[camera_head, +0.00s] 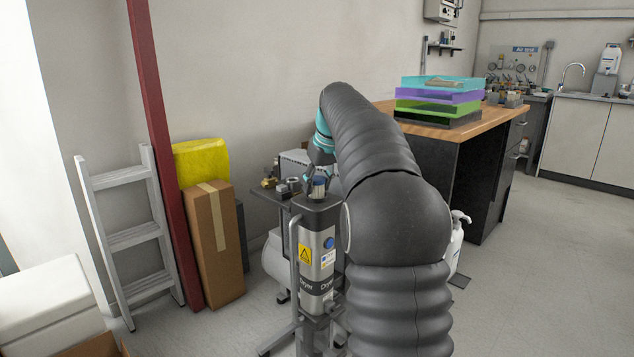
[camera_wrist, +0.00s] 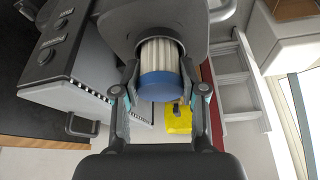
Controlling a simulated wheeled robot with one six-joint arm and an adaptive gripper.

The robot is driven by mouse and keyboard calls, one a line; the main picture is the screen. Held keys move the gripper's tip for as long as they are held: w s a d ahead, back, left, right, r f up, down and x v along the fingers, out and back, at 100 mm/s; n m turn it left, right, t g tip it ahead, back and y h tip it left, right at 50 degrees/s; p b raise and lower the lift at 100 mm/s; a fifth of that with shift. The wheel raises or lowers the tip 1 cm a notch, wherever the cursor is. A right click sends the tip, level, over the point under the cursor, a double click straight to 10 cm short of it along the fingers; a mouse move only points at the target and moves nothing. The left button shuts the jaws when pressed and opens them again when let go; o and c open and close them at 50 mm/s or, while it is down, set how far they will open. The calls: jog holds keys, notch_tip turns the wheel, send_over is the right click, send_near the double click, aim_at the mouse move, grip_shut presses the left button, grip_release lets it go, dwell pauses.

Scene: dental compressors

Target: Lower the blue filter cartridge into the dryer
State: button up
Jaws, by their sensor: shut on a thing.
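The blue filter cartridge has a blue cap (camera_wrist: 160,86) and a white pleated body (camera_wrist: 160,52). My gripper (camera_wrist: 160,92) is shut on it, with one finger on each side of the cap. In the wrist view the far end of the pleats sits inside the dark round opening of the dryer (camera_wrist: 112,32), with the cap outside the rim. How deep the pleats reach is hidden. In the head view the dryer (camera_head: 316,262) is a silver upright cylinder with a dark top, and the cartridge (camera_head: 319,187) shows small above that top, under my gripper (camera_head: 320,178).
A small shelf with fittings (camera_head: 285,187) adjoins the dryer's left. A cardboard box (camera_head: 214,245), a yellow bag (camera_head: 202,162), a red post (camera_head: 165,150) and a ladder (camera_head: 132,237) stand left. A workbench (camera_head: 470,165) with stacked coloured trays (camera_head: 440,97) stands behind right.

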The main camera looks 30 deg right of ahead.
jog(key=shift+f, duration=0.3)
jog(key=shift+r, duration=0.15)
jog(key=shift+r+p, duration=0.6)
jog(key=shift+p, duration=0.15)
dwell(0.5)
jog(key=shift+f, duration=0.15)
dwell(0.3)
jog(key=shift+f+b, duration=0.35)
jog(key=shift+f, duration=0.35)
jog(key=o, duration=1.3)
